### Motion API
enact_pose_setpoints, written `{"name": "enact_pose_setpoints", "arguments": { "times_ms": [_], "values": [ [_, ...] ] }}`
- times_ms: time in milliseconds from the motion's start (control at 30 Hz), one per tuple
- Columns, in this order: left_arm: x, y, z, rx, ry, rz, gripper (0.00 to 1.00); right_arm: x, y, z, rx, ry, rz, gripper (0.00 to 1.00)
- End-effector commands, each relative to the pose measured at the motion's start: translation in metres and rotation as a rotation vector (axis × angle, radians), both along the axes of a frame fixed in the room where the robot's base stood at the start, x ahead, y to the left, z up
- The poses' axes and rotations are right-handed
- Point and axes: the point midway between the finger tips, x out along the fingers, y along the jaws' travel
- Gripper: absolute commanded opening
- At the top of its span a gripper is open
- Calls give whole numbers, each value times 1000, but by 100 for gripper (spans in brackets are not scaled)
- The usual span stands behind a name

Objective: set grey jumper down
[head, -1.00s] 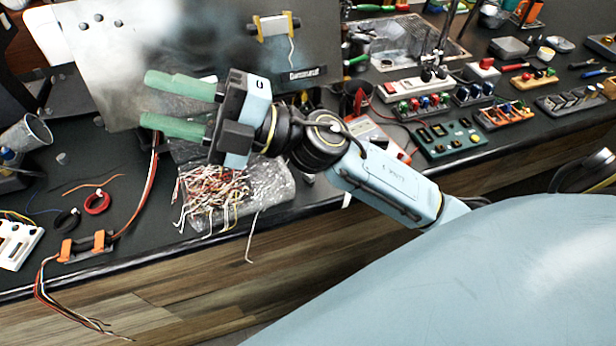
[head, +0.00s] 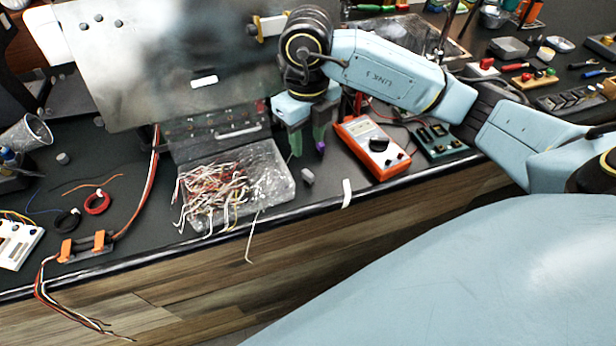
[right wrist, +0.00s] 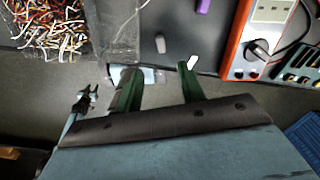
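A small grey block, which looks like the grey jumper (head: 308,177), lies on the dark bench top near its front edge. It also shows in the right wrist view (right wrist: 160,43), just past my fingertips and between their lines. My right gripper (head: 308,150) points down over the bench beside it. Its green fingers (right wrist: 156,76) stand apart with nothing held between them. A similar purple piece (head: 320,147) lies by the fingertips in the head view.
A clear tray of red and white wires (head: 278,178) lies left of the gripper. An orange multimeter (head: 378,152) is close on the right. A white strip (head: 346,193) hangs at the bench's front edge. A metal panel (head: 130,70) stands behind.

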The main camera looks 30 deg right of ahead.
Motion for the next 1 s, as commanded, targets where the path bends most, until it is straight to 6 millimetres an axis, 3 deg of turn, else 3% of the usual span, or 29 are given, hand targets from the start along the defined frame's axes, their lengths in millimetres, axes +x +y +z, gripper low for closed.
{"name": "enact_pose_setpoints", "arguments": {
  "times_ms": [100, 300, 533, 800, 1000],
  "values": [
    [0, 0, 0, 0, -1, 0, 39, -2, 1, -27, 3, 8, 2, 39],
    [0, 0, 0, 0, -1, -1, 39, -1, 1, -56, 4, 4, 3, 39],
    [0, 0, 2, 0, -1, -1, 39, 0, 0, -73, 5, 5, 4, 39],
    [0, 0, 5, 0, 0, -1, 39, 3, -3, -111, 7, 2, 3, 39],
    [0, 0, 5, 0, 0, -1, 39, 3, -3, -115, 7, -1, 4, 39]
  ]
}}
